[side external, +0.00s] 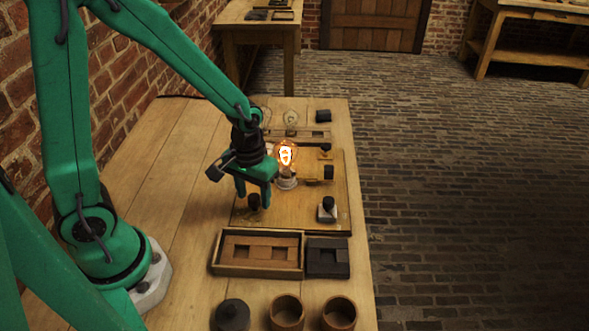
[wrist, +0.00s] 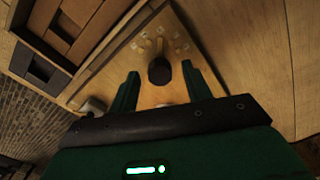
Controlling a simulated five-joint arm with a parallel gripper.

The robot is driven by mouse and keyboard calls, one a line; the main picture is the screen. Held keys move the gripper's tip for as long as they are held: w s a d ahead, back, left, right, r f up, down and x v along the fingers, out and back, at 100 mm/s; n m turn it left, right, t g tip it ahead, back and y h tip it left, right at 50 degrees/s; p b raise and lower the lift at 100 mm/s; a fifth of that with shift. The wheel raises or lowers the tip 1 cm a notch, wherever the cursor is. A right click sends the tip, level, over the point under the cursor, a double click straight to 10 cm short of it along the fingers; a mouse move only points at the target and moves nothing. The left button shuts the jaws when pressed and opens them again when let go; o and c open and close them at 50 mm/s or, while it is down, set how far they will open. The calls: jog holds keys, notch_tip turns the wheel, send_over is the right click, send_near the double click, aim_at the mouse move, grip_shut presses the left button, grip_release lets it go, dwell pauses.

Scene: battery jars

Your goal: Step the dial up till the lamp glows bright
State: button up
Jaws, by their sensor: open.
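The dial is a dark round knob (side external: 254,202) on the wooden board (side external: 300,216). In the wrist view the knob (wrist: 159,72) shows with several pale studs (wrist: 160,42) in an arc beside it. The lamp (side external: 286,156) is a clear bulb on a white base, and its filament glows orange-white. My gripper (side external: 254,194) points down at the knob, close to the lamp's left. In the wrist view my gripper (wrist: 160,71) is open, with one green finger on each side of the knob and visible gaps between. Any pointer on the knob is too small to make out.
A pale block with a black knob (side external: 327,210) stands at the board's right. A wooden tray (side external: 215,262) and a dark block (side external: 328,258) lie in front.

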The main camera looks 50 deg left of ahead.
jog(key=c, duration=1)
jog(key=shift+m, duration=3)
jog(key=o, duration=1)
jog(key=shift+r, duration=0.1)
